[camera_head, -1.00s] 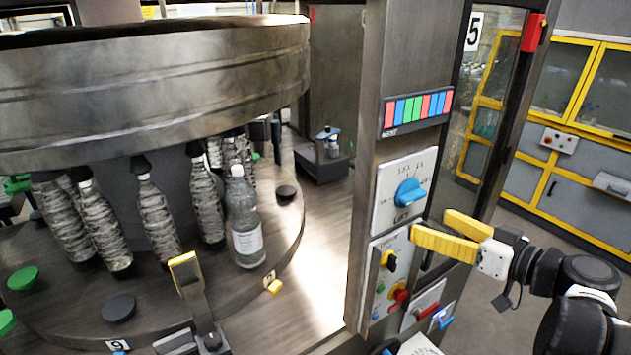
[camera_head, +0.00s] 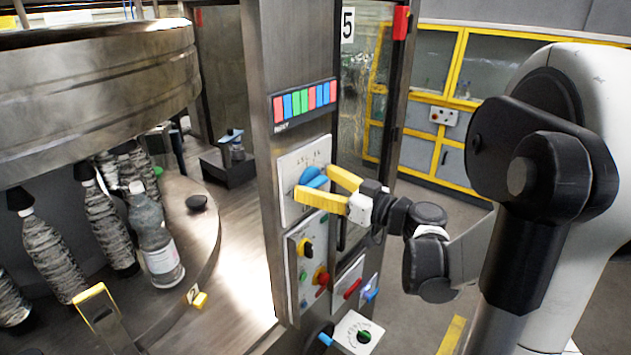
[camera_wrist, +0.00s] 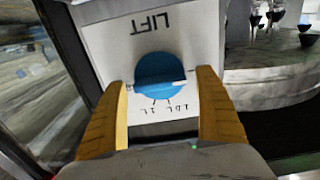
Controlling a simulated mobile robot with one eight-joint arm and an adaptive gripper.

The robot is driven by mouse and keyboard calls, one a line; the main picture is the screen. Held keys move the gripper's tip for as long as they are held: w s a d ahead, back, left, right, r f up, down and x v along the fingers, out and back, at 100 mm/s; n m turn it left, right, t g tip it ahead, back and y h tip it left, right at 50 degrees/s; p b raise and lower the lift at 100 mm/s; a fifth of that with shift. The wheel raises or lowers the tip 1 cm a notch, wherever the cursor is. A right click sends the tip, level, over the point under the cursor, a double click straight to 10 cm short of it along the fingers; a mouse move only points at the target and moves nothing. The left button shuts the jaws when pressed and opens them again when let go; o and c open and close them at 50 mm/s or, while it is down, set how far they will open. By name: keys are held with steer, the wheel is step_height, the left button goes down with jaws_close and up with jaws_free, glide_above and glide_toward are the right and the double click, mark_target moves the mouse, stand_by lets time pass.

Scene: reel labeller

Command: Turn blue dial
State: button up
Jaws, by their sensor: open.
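The blue dial (camera_head: 313,178) sits on a white plate (camera_head: 291,160) on the metal column, below the coloured button strip. In the wrist view the blue dial (camera_wrist: 160,75) is round with a raised grip bar, on the plate marked LIFT. My gripper (camera_head: 334,188) has yellow fingers and is at the plate, partly covering the dial in the head view. In the wrist view my gripper (camera_wrist: 160,95) is open, with one finger on each side of the dial's lower part. The fingers are apart from the dial there; contact depth cannot be told.
Below the plate is a panel with a black knob (camera_head: 306,247) and a red knob (camera_head: 321,278). A red handle (camera_head: 352,289) and a green-black dial (camera_head: 364,337) sit lower. The bottle carousel (camera_head: 205,225) is at left. Yellow-framed cabinets (camera_head: 440,125) stand behind.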

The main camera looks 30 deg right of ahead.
steer(key=c, duration=1.2)
steer(key=shift+m, duration=0.4)
steer(key=m+b, duration=0.1)
steer(key=m, duration=0.1)
steer(key=shift+f+m+b, duration=0.1)
steer(key=shift+m+b, duration=0.2)
steer(key=shift+m, duration=0.1)
steer(key=m+b, duration=0.1)
steer(key=m, duration=0.3)
steer(key=shift+d+m+b, duration=0.15)
steer(key=shift+m+b, duration=0.15)
steer(key=m+b, duration=0.1)
steer(key=m, duration=0.3)
steer(key=shift+f, duration=0.1)
steer(key=shift+m+b, duration=0.45)
steer(key=shift+m, duration=1.45)
